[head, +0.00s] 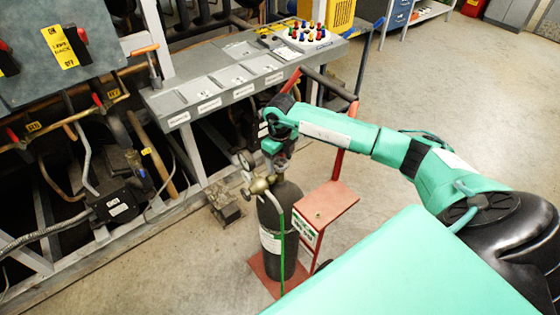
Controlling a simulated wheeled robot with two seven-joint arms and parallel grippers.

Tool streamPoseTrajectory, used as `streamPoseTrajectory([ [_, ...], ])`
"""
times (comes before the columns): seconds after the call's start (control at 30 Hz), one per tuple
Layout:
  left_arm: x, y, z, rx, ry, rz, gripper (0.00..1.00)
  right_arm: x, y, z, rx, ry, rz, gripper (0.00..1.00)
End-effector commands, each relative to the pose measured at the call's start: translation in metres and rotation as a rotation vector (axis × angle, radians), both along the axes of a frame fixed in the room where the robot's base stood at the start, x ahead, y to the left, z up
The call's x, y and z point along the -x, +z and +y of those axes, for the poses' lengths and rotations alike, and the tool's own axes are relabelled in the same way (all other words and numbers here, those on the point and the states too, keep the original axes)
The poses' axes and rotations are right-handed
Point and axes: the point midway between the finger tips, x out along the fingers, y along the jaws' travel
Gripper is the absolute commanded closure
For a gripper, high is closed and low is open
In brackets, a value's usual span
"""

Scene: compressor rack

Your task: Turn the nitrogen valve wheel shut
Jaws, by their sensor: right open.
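A dark nitrogen cylinder (284,225) with a pale label stands upright on a red trolley (322,203). A brass regulator (260,186) with round gauges (245,160) sits at its top left. A green hose (281,250) hangs down the cylinder's front. My right gripper (278,163) points down at the top of the cylinder, where the valve is. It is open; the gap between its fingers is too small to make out. The valve wheel is hidden or too small to tell, and I cannot tell whether the gripper touches it. My left gripper is not in view.
A grey shelf (215,85) with labelled panels runs behind the cylinder, with a white tray of coloured knobs (302,36) on it. Pipes and a rack frame (100,240) fill the left. The trolley's red handle (347,125) rises beside my right arm. Floor (460,110) is clear at right.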

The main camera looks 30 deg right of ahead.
Motion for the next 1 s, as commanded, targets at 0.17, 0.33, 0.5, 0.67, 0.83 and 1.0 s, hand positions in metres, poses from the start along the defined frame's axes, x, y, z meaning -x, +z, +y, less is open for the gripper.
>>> streamPoseTrajectory([
  [0.17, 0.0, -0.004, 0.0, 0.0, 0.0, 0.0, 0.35, 0.0, 0.0, 0.0, 0.0, 0.201, -0.001, 0.35],
  [0.33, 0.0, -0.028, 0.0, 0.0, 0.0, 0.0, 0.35, -0.001, -0.005, -0.001, 0.002, 0.419, -0.002, 0.35],
  [0.5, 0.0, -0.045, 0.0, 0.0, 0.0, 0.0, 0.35, -0.001, -0.005, 0.0, 0.003, 0.633, -0.001, 0.35],
  [0.67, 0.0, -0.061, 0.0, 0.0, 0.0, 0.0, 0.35, -0.001, -0.005, 0.0, 0.002, 0.831, -0.001, 0.35],
  [0.83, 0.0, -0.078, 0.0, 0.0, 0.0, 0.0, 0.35, 0.0, -0.004, 0.0, 0.002, 1.037, -0.001, 0.35],
  [1.0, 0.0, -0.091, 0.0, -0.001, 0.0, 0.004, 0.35, -0.001, -0.003, 0.0, 0.002, 1.225, -0.001, 0.35],
])
